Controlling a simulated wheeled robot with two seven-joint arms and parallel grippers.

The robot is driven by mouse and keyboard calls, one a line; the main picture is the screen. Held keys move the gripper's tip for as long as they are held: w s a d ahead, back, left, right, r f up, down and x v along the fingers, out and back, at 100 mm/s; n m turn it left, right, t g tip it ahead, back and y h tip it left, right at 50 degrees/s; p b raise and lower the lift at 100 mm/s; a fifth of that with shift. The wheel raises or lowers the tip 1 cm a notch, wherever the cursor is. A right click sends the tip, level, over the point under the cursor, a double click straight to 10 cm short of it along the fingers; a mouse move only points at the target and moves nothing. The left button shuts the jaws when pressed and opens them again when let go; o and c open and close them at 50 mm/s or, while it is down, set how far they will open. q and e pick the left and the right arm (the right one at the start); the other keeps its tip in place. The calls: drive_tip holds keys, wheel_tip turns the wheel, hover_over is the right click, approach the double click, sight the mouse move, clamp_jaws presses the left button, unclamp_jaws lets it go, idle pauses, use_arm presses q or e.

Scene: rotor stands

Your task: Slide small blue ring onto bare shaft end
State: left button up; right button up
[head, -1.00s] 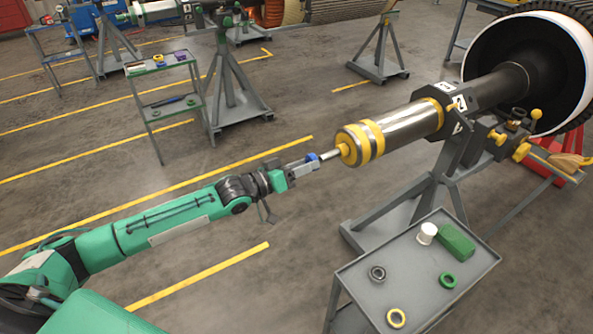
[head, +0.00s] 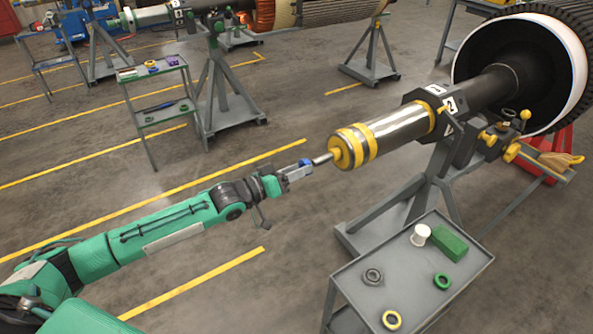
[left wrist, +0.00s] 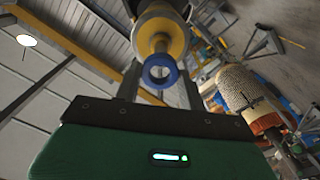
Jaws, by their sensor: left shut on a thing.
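The small blue ring (head: 305,163) is held in the fingertips of my left gripper (head: 300,170), which is shut on it. The bare steel shaft end (head: 323,158) sticks out of the yellow-banded end of the rotor shaft (head: 385,135), just right of the ring. In the left wrist view the blue ring (left wrist: 147,73) sits between both fingers, its hole facing the camera and roughly in line with the yellow shaft end cap (left wrist: 163,38) behind it. I cannot tell whether the ring touches the tip or is apart from it. My right gripper is not in view.
A grey stand (head: 425,190) holds the rotor. A grey cart (head: 400,265) at the lower right carries a white cylinder (head: 420,235), a green block (head: 450,247) and several rings. Another cart (head: 155,105) stands at the back left. The floor around my left arm is clear.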

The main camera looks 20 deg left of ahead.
sight(314, 163)
use_arm(q)
drive_tip(key=shift+w+d, duration=0.15)
drive_tip(key=shift+w, duration=0.05)
drive_tip(key=shift+w+d, duration=0.15)
drive_tip(key=shift+w, duration=0.05)
idle(0.5)
drive_tip(key=shift+w+d, duration=0.15)
drive_tip(key=shift+w, duration=0.05)
drive_tip(key=shift+w+d, duration=0.2)
drive_tip(key=shift+w, duration=0.1)
idle(0.4)
drive_tip(key=shift+w+d, duration=0.3)
drive_tip(key=shift+w, duration=0.05)
